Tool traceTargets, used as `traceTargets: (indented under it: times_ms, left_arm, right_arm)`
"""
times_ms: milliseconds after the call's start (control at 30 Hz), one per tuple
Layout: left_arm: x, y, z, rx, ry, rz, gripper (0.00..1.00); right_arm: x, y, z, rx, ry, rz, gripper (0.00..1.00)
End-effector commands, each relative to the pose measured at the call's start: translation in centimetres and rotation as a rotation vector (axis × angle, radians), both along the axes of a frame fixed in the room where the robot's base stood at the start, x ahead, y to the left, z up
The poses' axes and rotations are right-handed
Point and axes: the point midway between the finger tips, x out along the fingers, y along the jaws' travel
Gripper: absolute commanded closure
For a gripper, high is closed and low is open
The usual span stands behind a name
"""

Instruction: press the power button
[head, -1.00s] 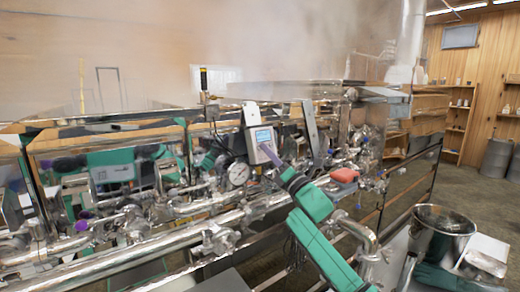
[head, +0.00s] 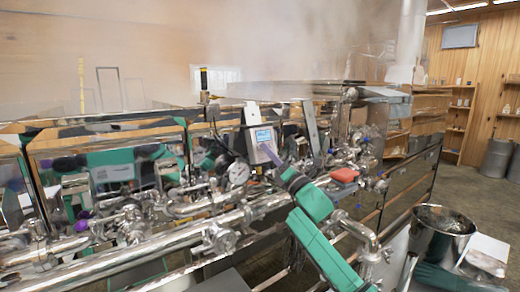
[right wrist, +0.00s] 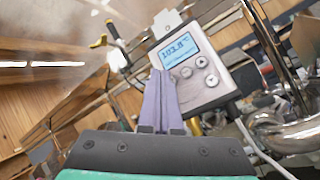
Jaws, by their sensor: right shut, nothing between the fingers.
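A grey controller box (head: 259,146) with a lit blue display is mounted on the front of the evaporator. In the right wrist view the box (right wrist: 218,62) is close and tilted, and its display (right wrist: 181,52) reads about 103.8 °C. Several round buttons sit below and beside the display, among them an up-arrow button (right wrist: 201,62) and a down-arrow button (right wrist: 212,80). I cannot tell which one is the power button; my fingers cover the box's lower left. My right gripper (head: 268,150) is shut and empty, its purple fingertips (right wrist: 160,73) at the box's face. Contact is unclear. My left gripper is not in view.
Shiny pipes and valves (head: 225,238) run along the evaporator's front. A round gauge (head: 238,172) sits left of my right fingers, and a red-handled part (head: 344,175) to their right. A metal bucket (head: 440,236) stands at the right. Steam hangs above.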

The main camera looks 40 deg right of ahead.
Motion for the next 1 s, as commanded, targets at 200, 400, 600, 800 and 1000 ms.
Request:
traceTargets:
  times_ms: [200, 400, 600, 800, 1000]
  left_arm:
    - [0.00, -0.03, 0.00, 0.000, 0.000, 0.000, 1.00]
    - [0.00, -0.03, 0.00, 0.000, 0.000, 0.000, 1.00]
    - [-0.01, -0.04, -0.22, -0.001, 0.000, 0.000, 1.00]
    - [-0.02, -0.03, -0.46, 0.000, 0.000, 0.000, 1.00]
    - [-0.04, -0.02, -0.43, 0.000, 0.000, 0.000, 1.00]
  right_arm:
    - [0.00, 0.00, 0.00, 0.000, 0.000, 0.000, 1.00]
    - [0.00, 0.00, 0.00, 0.000, 0.000, 0.000, 1.00]
    - [0.24, -0.01, -0.11, 0.000, -0.001, 0.000, 1.00]
    - [0.82, 0.01, -0.22, 0.000, 0.000, 0.000, 1.00]
    - [0.81, 0.01, -0.21, 0.000, 0.000, 0.000, 1.00]
